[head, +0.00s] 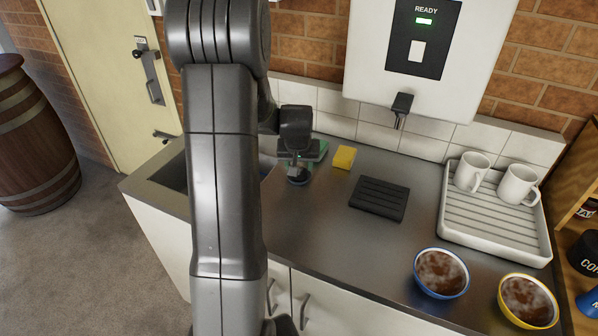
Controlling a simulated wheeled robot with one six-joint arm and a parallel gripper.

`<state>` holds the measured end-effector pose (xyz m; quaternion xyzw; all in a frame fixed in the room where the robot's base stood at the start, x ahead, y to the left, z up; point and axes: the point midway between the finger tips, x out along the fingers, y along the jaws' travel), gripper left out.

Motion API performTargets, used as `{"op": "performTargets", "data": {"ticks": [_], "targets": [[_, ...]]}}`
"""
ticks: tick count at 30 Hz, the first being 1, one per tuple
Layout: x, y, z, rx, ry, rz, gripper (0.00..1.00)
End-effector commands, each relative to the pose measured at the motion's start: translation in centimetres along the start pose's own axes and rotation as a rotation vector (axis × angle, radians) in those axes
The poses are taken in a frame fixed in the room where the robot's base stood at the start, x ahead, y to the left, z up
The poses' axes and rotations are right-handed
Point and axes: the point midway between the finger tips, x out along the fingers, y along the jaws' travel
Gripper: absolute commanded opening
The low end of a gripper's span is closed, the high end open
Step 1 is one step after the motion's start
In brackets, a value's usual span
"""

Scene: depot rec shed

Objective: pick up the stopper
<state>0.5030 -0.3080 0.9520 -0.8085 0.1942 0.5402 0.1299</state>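A small dark round piece that looks like the stopper (298,181) is on the steel counter, near the right edge of the sink. My gripper (297,172) points down right over it, and the fingertips appear to meet its top. The gripper hides part of the piece. The fingers are too small and dark to tell whether they are open or closed on it.
The sink (172,172) lies left, partly behind my arm. A green item (319,150) and yellow sponge (344,157) sit behind the gripper. A black ridged mat (379,199), mug tray (490,238) and two bowls (441,273) stand right. The front middle counter is clear.

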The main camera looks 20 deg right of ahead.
Motion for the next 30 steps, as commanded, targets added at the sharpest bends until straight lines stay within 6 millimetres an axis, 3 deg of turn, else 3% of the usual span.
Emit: {"op": "performTargets", "data": {"ticks": [5,13,14,21,30], "targets": [[1.6,0.0,0.0,0.000,-0.001,0.000,0.47],[1.8,0.0,0.0,0.000,0.000,0.000,0.47],[1.8,0.0,0.0,0.000,0.000,0.000,0.45],[1.9,0.0,0.0,0.000,-0.001,0.000,0.00],[1.7,0.0,0.0,0.000,-0.002,0.000,0.00]]}}
